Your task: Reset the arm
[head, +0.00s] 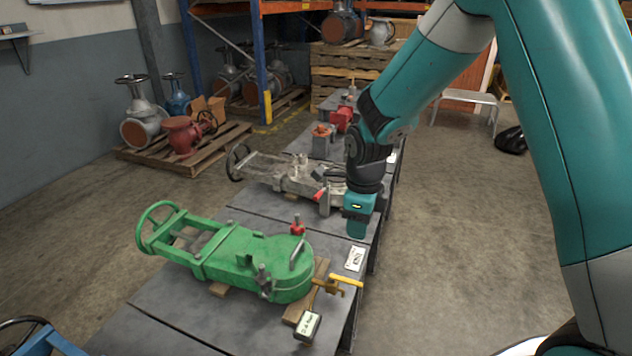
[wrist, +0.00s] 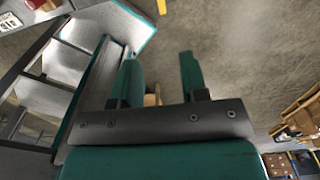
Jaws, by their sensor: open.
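My arm reaches in from the right in the head view and bends down over the right side of the dark table (head: 175,318). My gripper (head: 357,236) points down close to the table's right edge, just beyond a white label card (head: 355,259). In the wrist view its two teal fingers (wrist: 160,72) stand apart with nothing gripped between them. A small tan thing shows behind the finger bases; I cannot tell what it is.
A pallet (head: 190,155) with valves stands at the left. Open floor (head: 450,230) lies to the right.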

